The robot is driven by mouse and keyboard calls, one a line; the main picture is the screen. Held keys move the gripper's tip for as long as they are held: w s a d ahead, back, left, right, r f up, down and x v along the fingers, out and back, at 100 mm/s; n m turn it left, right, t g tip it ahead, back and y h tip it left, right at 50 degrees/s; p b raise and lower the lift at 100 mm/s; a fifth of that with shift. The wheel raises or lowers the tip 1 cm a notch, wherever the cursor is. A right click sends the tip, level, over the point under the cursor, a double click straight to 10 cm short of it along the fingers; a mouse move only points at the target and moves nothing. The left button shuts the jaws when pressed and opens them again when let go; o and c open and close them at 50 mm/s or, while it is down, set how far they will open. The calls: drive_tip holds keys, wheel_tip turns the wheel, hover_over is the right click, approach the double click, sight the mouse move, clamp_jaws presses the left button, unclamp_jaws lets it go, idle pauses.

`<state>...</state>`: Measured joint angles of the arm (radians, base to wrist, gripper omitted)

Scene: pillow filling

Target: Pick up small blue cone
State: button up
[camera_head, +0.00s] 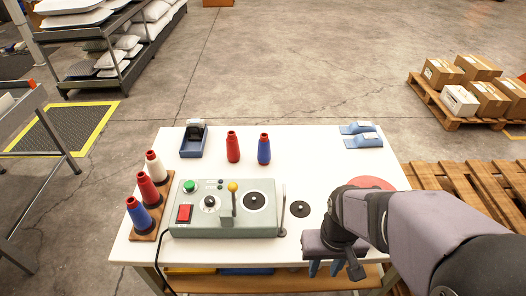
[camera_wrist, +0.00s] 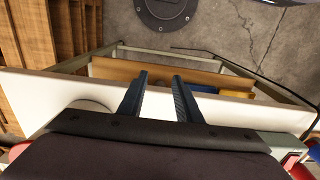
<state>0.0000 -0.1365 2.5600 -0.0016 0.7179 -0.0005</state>
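Two small blue cones with red tops show in the head view. One blue cone (camera_head: 264,150) stands upright on the white table, beside a red cone (camera_head: 233,147). The other blue cone (camera_head: 139,217) stands on a wooden rack (camera_head: 148,234) at the table's left side. My gripper (camera_head: 324,269) is at the table's front right edge, well away from both. In the wrist view my gripper (camera_wrist: 160,92) has its two dark fingers apart with nothing between them.
A green control box (camera_head: 226,222) with a yellow-knobbed lever stands at the table's front middle. A red cone (camera_head: 147,188) and a white cone (camera_head: 155,165) share the rack. A blue holder (camera_head: 193,143) and blue-grey items (camera_head: 363,141) are at the back.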

idle(0.3)
drive_tip(key=o, duration=0.5)
drive_tip(key=shift+w+r, duration=0.1)
drive_tip(key=w+a+r+n+t+p, duration=0.1)
drive_tip(key=w+r+n, duration=0.1)
drive_tip(key=w+r, duration=0.45)
drive_tip(key=w+a+r+n+t+p, duration=0.1)
drive_tip(key=w+r+p, duration=0.15)
drive_tip(key=w, duration=0.65)
drive_tip(key=n+t+y+b, duration=0.2)
drive_tip(key=t+b, duration=0.2)
drive_tip(key=b, duration=0.4)
approach(265, 137)
drive_tip(key=s+d+x, duration=0.1)
drive_tip(key=x, duration=0.4)
drive_tip(key=shift+w+a+r+m, duration=0.1)
drive_tip(key=shift+w+m, duration=0.2)
drive_tip(key=shift+w, duration=0.2)
drive_tip(key=shift+a+p+x, duration=0.15)
drive_tip(key=shift+p+x, duration=0.65)
drive_tip(key=shift+x, duration=1)
drive_tip(key=shift+a+p+x, duration=0.15)
drive_tip(key=shift+p+x, duration=0.65)
drive_tip(key=shift+x, duration=1)
